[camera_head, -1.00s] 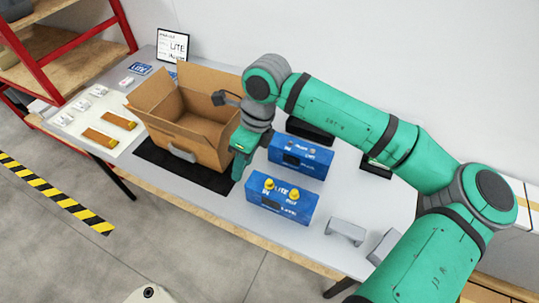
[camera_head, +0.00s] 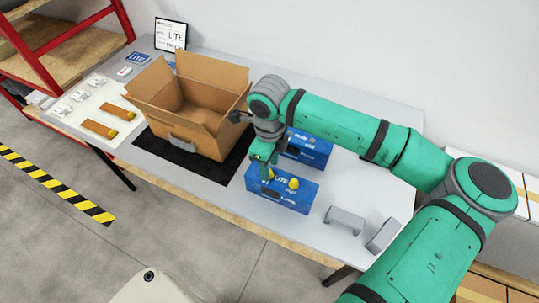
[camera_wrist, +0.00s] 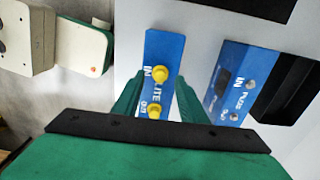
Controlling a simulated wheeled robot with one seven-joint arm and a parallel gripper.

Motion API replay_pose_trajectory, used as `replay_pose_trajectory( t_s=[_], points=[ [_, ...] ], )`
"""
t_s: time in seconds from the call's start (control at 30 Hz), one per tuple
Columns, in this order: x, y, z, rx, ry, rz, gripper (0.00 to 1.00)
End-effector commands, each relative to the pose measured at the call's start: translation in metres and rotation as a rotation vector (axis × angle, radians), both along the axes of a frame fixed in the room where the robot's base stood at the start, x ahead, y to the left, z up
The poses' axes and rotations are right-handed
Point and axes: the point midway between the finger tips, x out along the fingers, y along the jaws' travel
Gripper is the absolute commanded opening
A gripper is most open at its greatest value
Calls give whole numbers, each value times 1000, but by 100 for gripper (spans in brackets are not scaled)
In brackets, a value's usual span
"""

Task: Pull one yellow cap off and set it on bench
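The front blue analyser (camera_head: 303,200) stands on the bench (camera_head: 225,205) with two yellow caps on it. One yellow cap (camera_head: 293,183) shows clearly in the head view; the other, at the left end, is largely hidden by my gripper (camera_head: 264,162). In the wrist view both the IN-side cap (camera_wrist: 159,72) and the OUT-side cap (camera_wrist: 154,112) sit on the analyser (camera_wrist: 165,45). My gripper (camera_wrist: 160,76) is open, its green fingers on either side of the analyser's face, pointing down over its left end. I cannot tell whether it touches a cap.
A second blue analyser (camera_head: 316,153) without yellow caps stands behind. An open cardboard box (camera_head: 195,140) rests on a black mat (camera_head: 220,176) at left. Two grey brackets (camera_head: 346,220) lie at right. Bare bench lies in front of the mat and around the brackets.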

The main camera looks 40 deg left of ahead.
Motion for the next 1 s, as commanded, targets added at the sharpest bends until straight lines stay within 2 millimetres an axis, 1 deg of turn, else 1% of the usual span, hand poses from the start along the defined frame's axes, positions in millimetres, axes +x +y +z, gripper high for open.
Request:
replay_pose_trajectory(
  t_s=[0.03, 0.2, 0.53, 0.57, 0.6, 0.7, 0.83, 0.87, 0.9, 1.0],
  points=[
    [0, 0, -6, 1, 1, -1, 38],
    [0, 0, -16, 0, 0, 0, 38],
    [0, 0, -18, 0, -1, 0, 38],
    [0, 0, -18, 0, -1, 0, 31],
    [0, 0, -18, 0, -1, 0, 22],
    [0, 0, -18, 1, -1, 0, 0],
    [0, 0, -18, 1, -1, 0, 0],
    [0, 0, -18, 1, -1, 0, 10],
    [0, 0, -18, 1, -1, 0, 0],
    [0, 0, -18, 1, -1, 0, 0]
  ],
)
